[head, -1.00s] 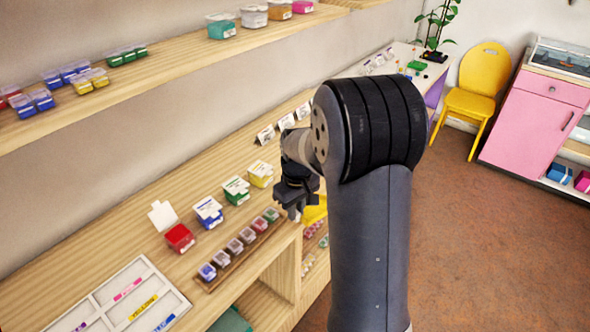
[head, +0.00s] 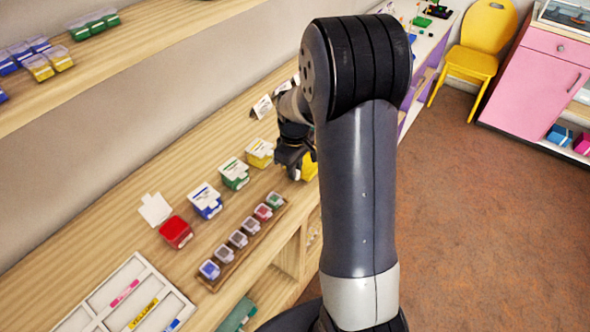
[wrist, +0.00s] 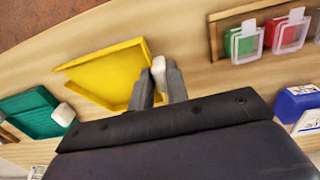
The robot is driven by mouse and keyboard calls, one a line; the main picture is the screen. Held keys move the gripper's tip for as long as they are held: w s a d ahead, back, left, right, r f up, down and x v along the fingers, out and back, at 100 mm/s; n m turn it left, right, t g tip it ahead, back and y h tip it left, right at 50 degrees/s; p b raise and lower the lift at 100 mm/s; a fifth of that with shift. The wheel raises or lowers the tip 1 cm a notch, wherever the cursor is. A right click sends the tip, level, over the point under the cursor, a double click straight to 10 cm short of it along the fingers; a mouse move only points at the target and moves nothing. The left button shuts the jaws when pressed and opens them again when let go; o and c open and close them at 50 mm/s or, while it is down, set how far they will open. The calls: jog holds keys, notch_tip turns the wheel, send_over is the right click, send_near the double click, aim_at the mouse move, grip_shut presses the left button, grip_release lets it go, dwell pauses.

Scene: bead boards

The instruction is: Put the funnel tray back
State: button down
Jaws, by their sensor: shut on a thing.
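The yellow funnel tray (wrist: 108,72) is a shallow, low-walled tray with a white tab (wrist: 159,70) at one corner. My gripper (wrist: 160,82) is shut on this tab in the wrist view. The tray appears to be over the wooden counter; I cannot tell whether it touches it. In the head view my gripper (head: 294,166) is beside the yellow lidded box, and only a bit of the yellow tray (head: 310,167) shows, the rest hidden behind my arm. A similar green tray (wrist: 30,108) with a white tab lies at the left in the wrist view.
A wooden rack (head: 207,284) of small bead boxes stands near the counter's front edge. Behind it are red (head: 175,233), blue (head: 207,204), green (head: 235,175) and yellow (head: 260,153) lidded boxes. A white divided tray (head: 137,260) lies at the lower left.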

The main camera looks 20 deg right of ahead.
jog(key=shift+f, duration=0.75)
jog(key=shift+f, duration=0.25)
jog(key=c, duration=1.4)
grip_release()
jog(key=shift+r, duration=0.1)
jog(key=shift+o, duration=0.2)
notch_tip(320, 180, up, 12)
jog(key=shift+r+b, duration=0.2)
jog(key=shift+b, duration=0.15)
